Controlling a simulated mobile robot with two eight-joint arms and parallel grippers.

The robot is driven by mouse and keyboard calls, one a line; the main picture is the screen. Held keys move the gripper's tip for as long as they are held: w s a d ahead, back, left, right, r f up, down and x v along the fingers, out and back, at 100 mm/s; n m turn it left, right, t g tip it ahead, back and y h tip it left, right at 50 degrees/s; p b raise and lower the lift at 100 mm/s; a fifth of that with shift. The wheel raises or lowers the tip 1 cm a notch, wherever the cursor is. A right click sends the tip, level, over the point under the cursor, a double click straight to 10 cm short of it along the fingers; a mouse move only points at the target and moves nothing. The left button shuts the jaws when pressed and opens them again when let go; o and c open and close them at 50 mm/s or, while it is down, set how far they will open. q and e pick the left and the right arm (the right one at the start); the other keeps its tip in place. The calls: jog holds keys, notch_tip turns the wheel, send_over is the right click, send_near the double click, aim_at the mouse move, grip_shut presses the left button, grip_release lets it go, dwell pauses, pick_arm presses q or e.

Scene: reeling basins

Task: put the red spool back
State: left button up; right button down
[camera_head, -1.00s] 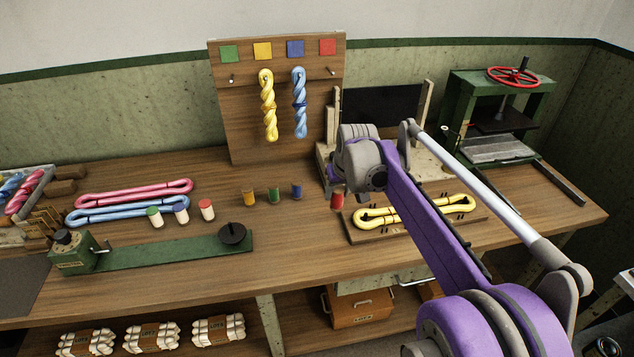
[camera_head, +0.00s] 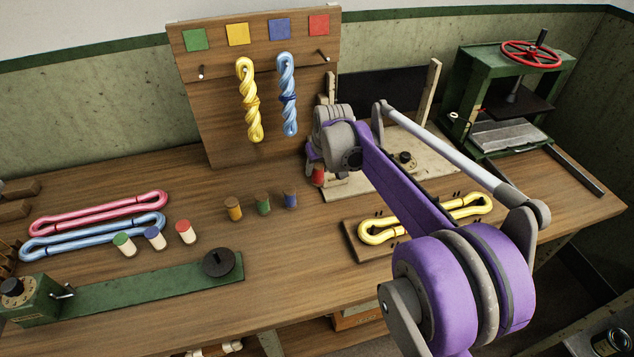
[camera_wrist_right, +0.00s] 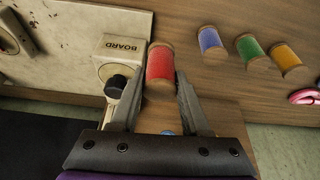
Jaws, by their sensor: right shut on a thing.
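My right gripper (camera_wrist_right: 160,78) is shut on the red spool (camera_wrist_right: 160,64), with one finger on each side of it in the right wrist view. In the head view the red spool (camera_head: 317,175) shows below my right gripper (camera_head: 314,163), which is partly hidden by its own wrist. A yellow spool (camera_head: 234,209), a green spool (camera_head: 264,204) and a blue spool (camera_head: 290,199) stand in a row on the bench, left of and nearer than the red one. The red spool's height above the bench is hard to tell. My left gripper is not in view.
A pale board (camera_head: 345,187) lies just right of the red spool. A yellow skein (camera_head: 380,232) lies on a wooden plate nearer the front. A peg panel (camera_head: 215,120) with twisted skeins stands behind. Pink and blue skeins (camera_head: 100,213) lie at left.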

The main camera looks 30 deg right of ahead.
aim_at(318, 182)
jog(key=shift+w+f, duration=0.1)
jog(key=shift+f, duration=2.4)
jog(key=shift+f, duration=0.1)
jog(key=shift+f+b, duration=0.5)
jog(key=shift+c, duration=1.9)
grip_release()
jog(key=shift+r, duration=0.1)
